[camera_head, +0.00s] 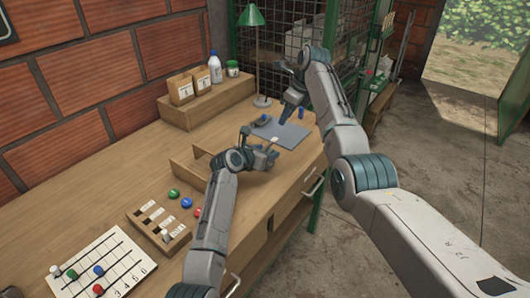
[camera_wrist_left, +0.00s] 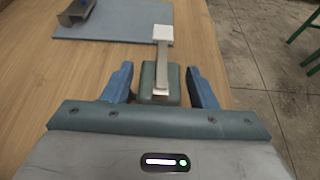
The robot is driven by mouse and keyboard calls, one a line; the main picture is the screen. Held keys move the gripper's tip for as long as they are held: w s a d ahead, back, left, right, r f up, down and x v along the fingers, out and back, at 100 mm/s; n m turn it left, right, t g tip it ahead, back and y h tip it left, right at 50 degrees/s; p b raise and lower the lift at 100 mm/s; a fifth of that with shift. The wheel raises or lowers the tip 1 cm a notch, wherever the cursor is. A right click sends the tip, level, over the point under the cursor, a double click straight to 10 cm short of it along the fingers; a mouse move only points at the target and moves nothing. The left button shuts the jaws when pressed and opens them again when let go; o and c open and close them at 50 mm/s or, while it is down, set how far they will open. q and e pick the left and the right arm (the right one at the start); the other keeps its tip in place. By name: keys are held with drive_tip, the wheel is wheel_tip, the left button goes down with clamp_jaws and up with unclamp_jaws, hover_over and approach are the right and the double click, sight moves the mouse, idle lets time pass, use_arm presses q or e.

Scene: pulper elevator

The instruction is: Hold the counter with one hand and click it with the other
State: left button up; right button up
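The counter (camera_wrist_left: 161,84) looks like a small teal block with a silver lever ending in a pale square pad (camera_wrist_left: 162,34). It sits between the two blue fingers of my left gripper (camera_wrist_left: 160,82) in the left wrist view. In the head view my left gripper (camera_head: 260,153) is over the front of the bench, just short of the grey mat, and the pale pad shows beside it. The counter is small there and partly hidden. My right gripper (camera_head: 294,117) points down over the far part of the mat, apart from the counter. Its blue fingertips are spread and look empty.
The grey mat (camera_head: 292,134) lies on the wooden bench, with a dark metallic object (camera_head: 264,119) at its left edge.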

use_arm(q)
drive_tip(key=c, duration=0.7)
drive_tip(key=shift+c, duration=0.3)
use_arm(e)
clamp_jaws()
idle(0.8)
